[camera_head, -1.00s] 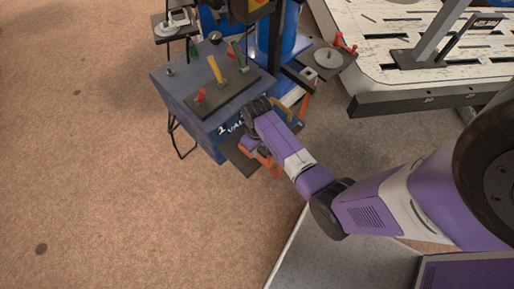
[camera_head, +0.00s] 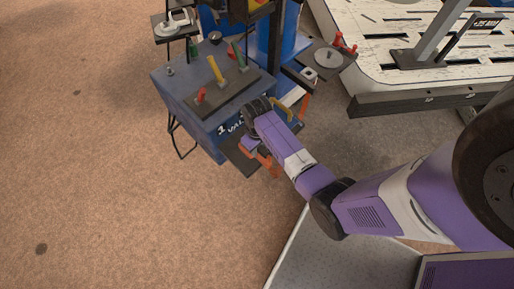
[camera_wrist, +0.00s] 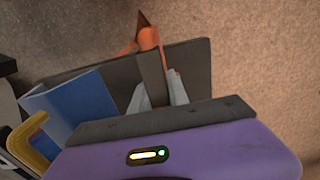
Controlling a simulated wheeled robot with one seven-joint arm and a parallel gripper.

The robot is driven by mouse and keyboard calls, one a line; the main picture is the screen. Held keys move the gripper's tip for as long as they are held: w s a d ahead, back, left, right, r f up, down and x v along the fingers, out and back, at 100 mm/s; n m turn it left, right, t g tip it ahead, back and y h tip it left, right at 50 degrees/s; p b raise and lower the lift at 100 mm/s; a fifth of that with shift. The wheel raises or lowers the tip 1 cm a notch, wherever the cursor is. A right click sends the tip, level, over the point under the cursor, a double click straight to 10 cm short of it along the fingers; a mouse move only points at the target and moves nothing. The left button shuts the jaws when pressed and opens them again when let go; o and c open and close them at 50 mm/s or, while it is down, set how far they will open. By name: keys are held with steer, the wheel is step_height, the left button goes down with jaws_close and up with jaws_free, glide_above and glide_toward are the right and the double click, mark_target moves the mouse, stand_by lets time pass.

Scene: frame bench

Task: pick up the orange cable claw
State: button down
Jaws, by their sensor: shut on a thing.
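The orange cable claw (camera_head: 268,165) shows in the head view at the front edge of a small dark shelf on the blue bench, partly hidden by my arm. In the wrist view its orange end (camera_wrist: 148,36) sticks out beyond the shelf plate, with a dark bar leading back from it. My gripper (camera_wrist: 157,90) has its light grey fingers on both sides of that dark bar, shut on the claw. The fingertips are hard to make out in the head view. I cannot tell whether the claw is clear of the shelf.
A dark shelf plate (camera_wrist: 195,62) lies close around the fingers. A blue panel (camera_wrist: 72,105) and a yellow handle (camera_wrist: 30,135) are at the left in the wrist view. The blue bench (camera_head: 165,90) carries several coloured handles. Open carpet (camera_head: 90,180) lies to the left.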

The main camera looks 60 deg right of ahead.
steer(key=shift+r, duration=0.15)
stand_by(0.4)
step_height(320, 180, up, 20)
steer(key=p, duration=0.3)
stand_by(0.5)
